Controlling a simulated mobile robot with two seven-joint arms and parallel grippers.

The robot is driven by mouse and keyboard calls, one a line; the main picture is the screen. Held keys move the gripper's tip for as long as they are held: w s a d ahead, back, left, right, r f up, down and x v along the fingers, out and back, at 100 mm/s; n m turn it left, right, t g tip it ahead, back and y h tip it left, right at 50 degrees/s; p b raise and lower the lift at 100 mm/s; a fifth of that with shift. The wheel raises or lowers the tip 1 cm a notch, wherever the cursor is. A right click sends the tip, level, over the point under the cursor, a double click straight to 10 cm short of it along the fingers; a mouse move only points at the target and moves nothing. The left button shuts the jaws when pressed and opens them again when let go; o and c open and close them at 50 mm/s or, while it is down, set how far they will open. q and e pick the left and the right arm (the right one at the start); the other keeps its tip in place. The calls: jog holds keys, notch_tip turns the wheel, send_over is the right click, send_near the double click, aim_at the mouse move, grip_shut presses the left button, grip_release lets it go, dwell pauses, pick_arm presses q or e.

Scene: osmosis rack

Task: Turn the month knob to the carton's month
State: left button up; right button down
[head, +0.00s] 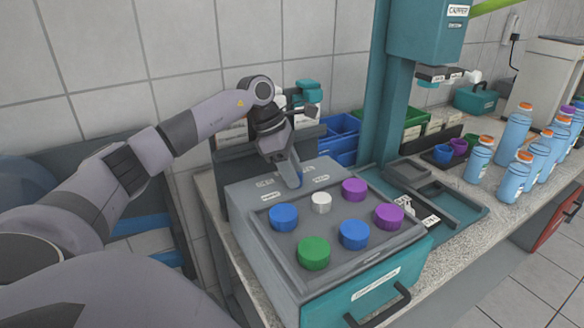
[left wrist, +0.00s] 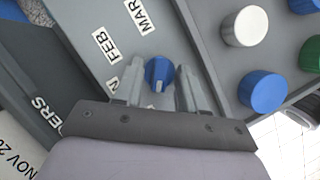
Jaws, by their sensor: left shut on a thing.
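The month knob (left wrist: 159,72) is small and blue with a pale pointer mark, which lies toward the bottom of the left wrist view. My left gripper (left wrist: 155,90) has its two fingers on either side of it and is shut on it. Labels FEB (left wrist: 106,45) and MAR (left wrist: 138,16) sit beside the knob; another label is partly hidden. A surface printed "NOV 20" (left wrist: 14,158) is cut off at lower left; I cannot tell whether it is the carton.
Blue, white, purple and green round caps (head: 314,253) stand on the grey panel top (head: 270,255) in front of the gripper. A teal capper column (head: 390,115) rises to the right. Several blue bottles (head: 478,162) stand farther right on the speckled counter.

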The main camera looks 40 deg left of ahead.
pick_arm(q)
jog(key=shift+r, duration=0.1)
dwell(0.4)
jog(key=o, duration=1)
jog(key=shift+o, duration=0.2)
jog(key=v, duration=0.7)
jog(key=shift+b, duration=0.4)
